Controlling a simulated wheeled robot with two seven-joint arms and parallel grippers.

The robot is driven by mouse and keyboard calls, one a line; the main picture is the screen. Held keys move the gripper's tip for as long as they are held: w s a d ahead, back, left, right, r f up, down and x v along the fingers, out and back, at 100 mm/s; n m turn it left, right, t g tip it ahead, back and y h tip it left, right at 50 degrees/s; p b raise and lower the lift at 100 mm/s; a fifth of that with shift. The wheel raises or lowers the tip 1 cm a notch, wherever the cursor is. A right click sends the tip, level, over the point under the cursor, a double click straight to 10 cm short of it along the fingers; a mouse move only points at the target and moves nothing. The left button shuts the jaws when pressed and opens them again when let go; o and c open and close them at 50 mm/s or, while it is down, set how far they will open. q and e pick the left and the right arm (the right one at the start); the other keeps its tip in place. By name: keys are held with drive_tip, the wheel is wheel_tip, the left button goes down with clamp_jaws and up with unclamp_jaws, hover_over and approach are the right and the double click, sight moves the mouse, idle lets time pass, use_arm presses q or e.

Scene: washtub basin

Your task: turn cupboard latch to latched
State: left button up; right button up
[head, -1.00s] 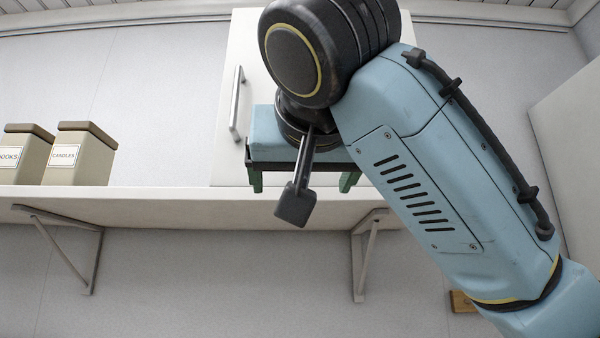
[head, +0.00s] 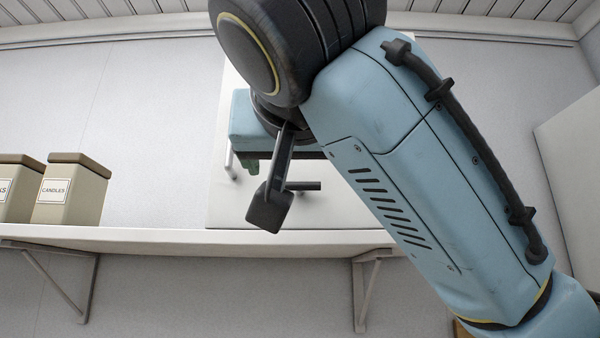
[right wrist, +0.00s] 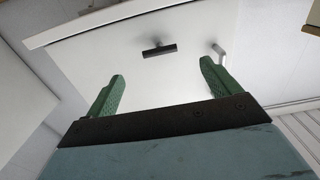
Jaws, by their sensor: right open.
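The white cupboard (head: 350,208) stands on the shelf, its front partly behind my right arm. The cupboard latch (head: 308,186) is a short dark bar, lying about level in the head view. It also shows in the right wrist view as a dark bar (right wrist: 160,50) on the white door, ahead of and between the fingers. My right gripper (right wrist: 161,70) has green fingers spread wide, with nothing between them. It is before the door, apart from the latch. In the head view its far finger is hidden. My left gripper is not in view.
The shelf (head: 150,240) carries a candles box (head: 68,190) and another box (head: 17,188) at the left. The shelf between boxes and cupboard is clear.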

sight(300, 185)
drive_tip(key=w+p, duration=0.3)
drive_tip(key=w, duration=0.3)
drive_tip(key=shift+w, duration=0.3)
drive_tip(key=shift+w+p, duration=0.3)
drive_tip(key=shift+w, duration=0.1)
drive_tip(key=c, duration=1)
